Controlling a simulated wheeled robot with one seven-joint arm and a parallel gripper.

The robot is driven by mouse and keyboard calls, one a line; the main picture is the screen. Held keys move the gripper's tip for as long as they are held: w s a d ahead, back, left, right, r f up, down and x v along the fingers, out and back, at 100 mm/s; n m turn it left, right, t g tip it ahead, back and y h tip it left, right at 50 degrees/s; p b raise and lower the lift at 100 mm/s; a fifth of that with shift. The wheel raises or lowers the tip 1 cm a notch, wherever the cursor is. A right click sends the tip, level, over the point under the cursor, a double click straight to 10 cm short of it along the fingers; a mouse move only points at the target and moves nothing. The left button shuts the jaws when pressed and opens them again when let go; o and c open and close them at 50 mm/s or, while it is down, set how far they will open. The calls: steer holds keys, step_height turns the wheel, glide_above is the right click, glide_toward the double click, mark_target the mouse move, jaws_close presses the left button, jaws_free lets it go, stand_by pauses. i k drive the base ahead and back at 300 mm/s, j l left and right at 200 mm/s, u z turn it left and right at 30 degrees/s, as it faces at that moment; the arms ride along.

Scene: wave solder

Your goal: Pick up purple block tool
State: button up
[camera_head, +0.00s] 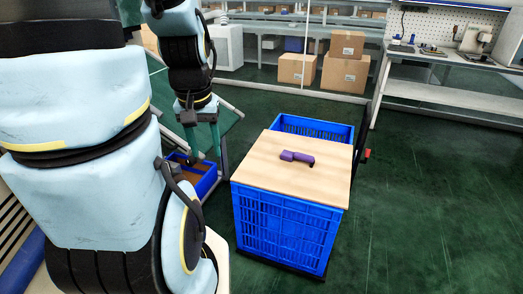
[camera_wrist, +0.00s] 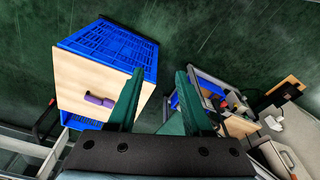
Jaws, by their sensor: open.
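The purple block tool (camera_head: 297,158) lies on a light wooden board (camera_head: 323,184) on top of a blue crate (camera_head: 285,228). In the wrist view the purple block tool (camera_wrist: 99,100) lies on the board (camera_wrist: 78,73), left of my gripper. My gripper (camera_head: 207,146) hangs to the left of the crate in the head view, apart from the tool. In the wrist view my gripper (camera_wrist: 162,78) shows two green fingers spread apart with nothing held between them.
A smaller blue bin (camera_head: 206,180) sits left of the crate, near a slanted frame. Cardboard boxes (camera_head: 345,66) stand at the back. A workbench (camera_head: 450,58) with tools is at the back right. The green floor (camera_head: 440,200) right of the crate is clear.

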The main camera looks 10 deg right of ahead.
mark_target(286, 155)
steer(key=i+j+u, duration=0.4)
steer(key=j, duration=0.15)
steer(key=i+j+u, duration=0.35)
steer(key=i+j, duration=0.6)
steer(key=i, duration=0.2)
steer(key=z, duration=2.35)
steer(key=i+l+u, duration=0.15)
steer(key=l+u, duration=0.25)
steer(key=i+l+u, duration=0.15)
steer(key=l+u, duration=0.6)
steer(key=l, duration=0.15)
steer(key=l+u, duration=0.35)
steer(key=l, duration=0.15)
